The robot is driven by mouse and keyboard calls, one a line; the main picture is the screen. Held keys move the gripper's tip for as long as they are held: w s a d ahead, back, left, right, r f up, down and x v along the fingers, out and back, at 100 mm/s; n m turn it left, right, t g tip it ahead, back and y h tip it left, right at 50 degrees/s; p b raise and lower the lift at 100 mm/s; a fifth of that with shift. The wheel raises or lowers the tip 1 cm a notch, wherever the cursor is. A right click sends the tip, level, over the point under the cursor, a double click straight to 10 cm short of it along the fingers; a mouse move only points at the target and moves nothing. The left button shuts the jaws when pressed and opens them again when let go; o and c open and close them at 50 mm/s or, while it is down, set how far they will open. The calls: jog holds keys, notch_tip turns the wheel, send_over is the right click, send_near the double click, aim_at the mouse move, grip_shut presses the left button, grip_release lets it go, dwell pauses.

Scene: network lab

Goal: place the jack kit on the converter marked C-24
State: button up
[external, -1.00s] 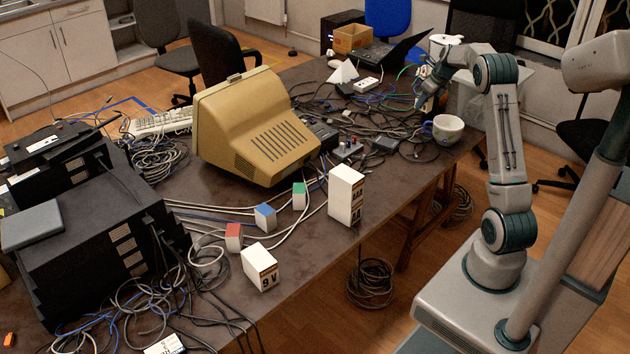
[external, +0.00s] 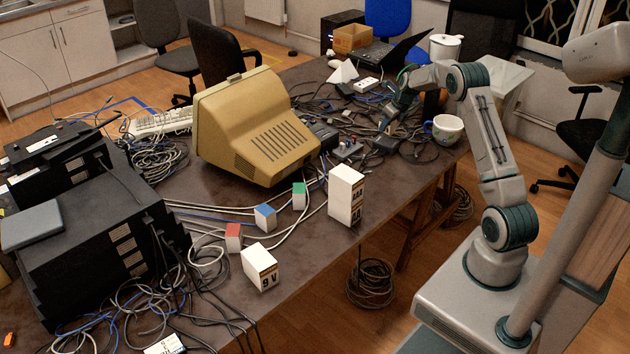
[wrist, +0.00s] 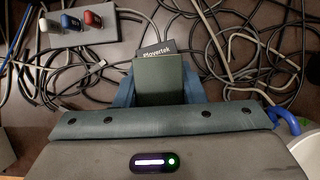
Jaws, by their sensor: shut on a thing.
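My gripper (external: 386,122) is over the far right part of the table, near a dark flat box (external: 385,145). In the wrist view its blue-grey fingers (wrist: 157,92) are shut on a dark green box (wrist: 158,78), which I take as the jack kit. Just past the kit's far edge shows a dark thing lettered "plovertek" (wrist: 157,50), mostly hidden by the kit. It may be the dark flat box, a converter. I cannot read a C-24 mark in any view. I cannot tell whether the kit touches what is under it.
A grey switch box (external: 346,151) with white, blue and red levers is left of the gripper; it also shows in the wrist view (wrist: 88,32). A mug (external: 447,129) stands close on the right. Cables lie all around. A beige monitor (external: 240,125) stands further left.

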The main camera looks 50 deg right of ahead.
aim_at(387, 133)
jog(key=shift+f, duration=1.95)
jog(key=shift+f, duration=0.2)
jog(key=o, duration=1)
jog(key=shift+o, duration=0.2)
